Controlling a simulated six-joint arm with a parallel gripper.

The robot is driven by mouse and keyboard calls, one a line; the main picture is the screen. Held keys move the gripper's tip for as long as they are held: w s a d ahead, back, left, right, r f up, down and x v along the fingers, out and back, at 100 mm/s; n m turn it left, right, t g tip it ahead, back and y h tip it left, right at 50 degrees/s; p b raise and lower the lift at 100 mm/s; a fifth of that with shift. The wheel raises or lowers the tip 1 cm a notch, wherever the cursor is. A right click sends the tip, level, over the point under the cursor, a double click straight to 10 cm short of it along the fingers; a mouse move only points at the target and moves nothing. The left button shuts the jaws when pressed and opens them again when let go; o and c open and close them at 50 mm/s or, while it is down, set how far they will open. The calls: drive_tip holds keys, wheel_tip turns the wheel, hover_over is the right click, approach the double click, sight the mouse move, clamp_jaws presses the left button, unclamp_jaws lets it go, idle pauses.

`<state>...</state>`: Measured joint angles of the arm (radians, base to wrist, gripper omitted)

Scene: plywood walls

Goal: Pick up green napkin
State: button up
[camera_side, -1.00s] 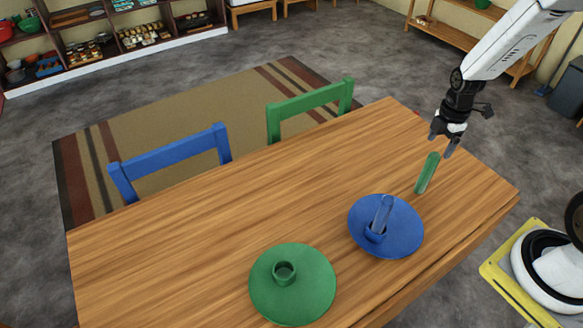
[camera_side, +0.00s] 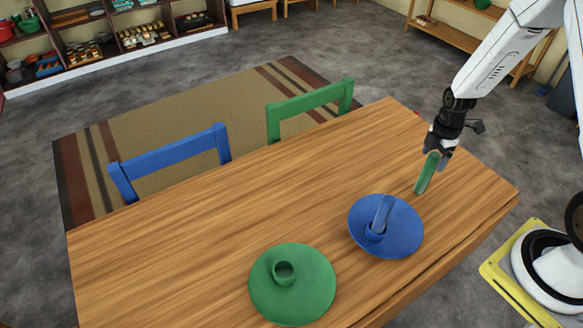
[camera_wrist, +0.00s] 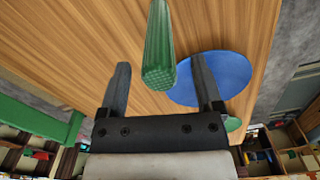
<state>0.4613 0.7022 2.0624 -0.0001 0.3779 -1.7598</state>
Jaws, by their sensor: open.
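The green napkin (camera_side: 427,174) is a rolled green piece on the wooden table, near its right end. It also shows in the wrist view (camera_wrist: 159,50), reaching in from the top edge with its near end between my fingers. My gripper (camera_side: 437,155) is open at the napkin's upper end in the side view. In the wrist view my gripper (camera_wrist: 160,82) has one finger on each side of the napkin, with gaps visible on both sides. Whether the napkin lies flat or is raised is hard to tell.
A blue plate (camera_side: 408,238) holding a blue napkin (camera_side: 381,214) in a ring lies just left of the green napkin. A green plate (camera_side: 262,300) with an empty green ring (camera_side: 284,272) lies farther left. The wooden table's (camera_side: 190,232) left half is clear.

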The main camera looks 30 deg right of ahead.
sight(426, 174)
drive_tip(key=shift+f, duration=1.35)
clamp_jaws()
